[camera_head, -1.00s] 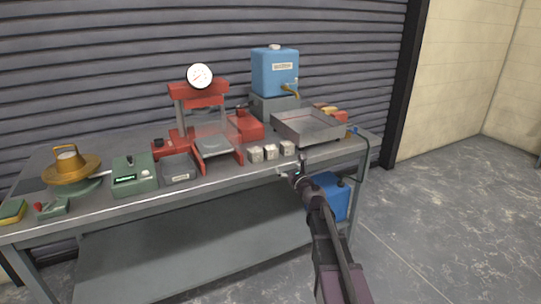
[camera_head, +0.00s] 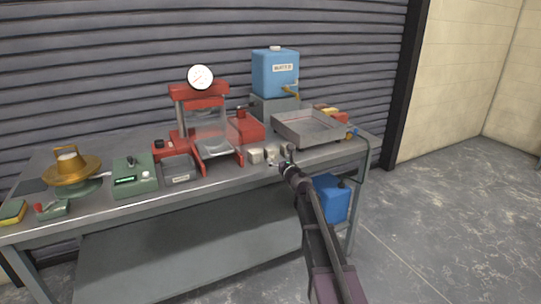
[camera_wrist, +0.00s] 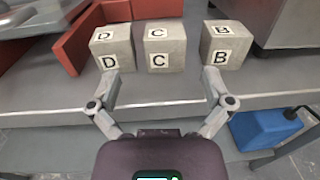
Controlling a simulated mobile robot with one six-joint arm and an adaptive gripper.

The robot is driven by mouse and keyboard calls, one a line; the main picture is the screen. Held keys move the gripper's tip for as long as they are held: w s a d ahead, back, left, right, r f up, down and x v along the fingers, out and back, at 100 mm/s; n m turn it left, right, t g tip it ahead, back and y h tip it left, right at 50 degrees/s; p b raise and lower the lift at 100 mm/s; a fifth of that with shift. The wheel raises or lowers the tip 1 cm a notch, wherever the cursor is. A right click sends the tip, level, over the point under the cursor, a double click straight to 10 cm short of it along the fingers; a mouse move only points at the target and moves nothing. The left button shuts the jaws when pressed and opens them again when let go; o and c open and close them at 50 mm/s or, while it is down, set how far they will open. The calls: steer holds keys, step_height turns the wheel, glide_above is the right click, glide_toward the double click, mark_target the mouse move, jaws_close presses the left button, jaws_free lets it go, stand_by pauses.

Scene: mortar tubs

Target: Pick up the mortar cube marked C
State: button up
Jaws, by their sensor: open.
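Three grey mortar cubes stand in a row on the bench near its front edge. In the wrist view they are cube D (camera_wrist: 112,47) on the left, cube C (camera_wrist: 165,48) in the middle and cube B (camera_wrist: 225,46) on the right. In the head view they are small, and my gripper partly covers the right one; cube C (camera_head: 270,155) is in the middle. My gripper (camera_wrist: 161,77) is open and empty. Its fingers are spread at the near side of the cubes, the left fingertip in front of D and the right in front of B, with C facing the gap between them.
A red press (camera_head: 190,140) stands left of the cubes. A metal tray (camera_head: 308,138) sits behind and right of them, with a blue water tank (camera_head: 275,73) farther back. The bench (camera_head: 225,184) has a bare front strip. A blue box (camera_head: 332,199) is below the bench.

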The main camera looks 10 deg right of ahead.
mark_target(273, 153)
stand_by(0.3)
steer(key=x, duration=0.4)
steer(key=shift+w+d+f, duration=0.1)
steer(key=shift+d+f, duration=0.05)
steer(key=shift+d, duration=0.15)
steer(key=shift+w+a, duration=0.2)
steer(key=shift+w, duration=0.35)
steer(key=c, duration=1.3)
